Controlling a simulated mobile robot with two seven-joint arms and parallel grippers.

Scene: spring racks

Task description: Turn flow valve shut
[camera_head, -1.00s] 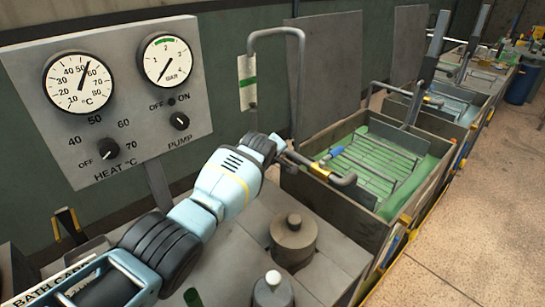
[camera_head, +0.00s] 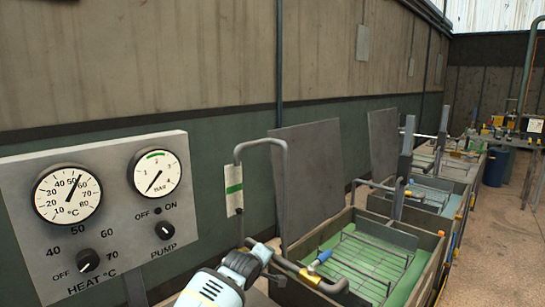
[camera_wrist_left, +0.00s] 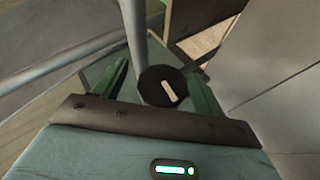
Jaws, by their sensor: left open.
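A dark round knob (camera_wrist_left: 160,92) with a pale bar mark shows in the left wrist view, between the two green fingers of my left gripper (camera_wrist_left: 160,76). The fingers are apart, with no clear contact on the knob. In the head view, my left gripper (camera_head: 262,255) is at the bottom centre, at the near end of a grey bent pipe (camera_head: 312,278); its fingertips are hard to make out there. A blue lever (camera_head: 320,259) sits by the pipe at the bath. I cannot tell which fitting is the flow valve. My right gripper is not in view.
A control panel (camera_head: 110,155) with gauges, a heat knob (camera_head: 88,260) and a pump knob (camera_head: 165,230) stands at left. A tall hooked pipe (camera_head: 287,185) rises beside my gripper. A green-floored bath (camera_head: 440,255) stands right; open floor (camera_head: 505,235) lies beyond.

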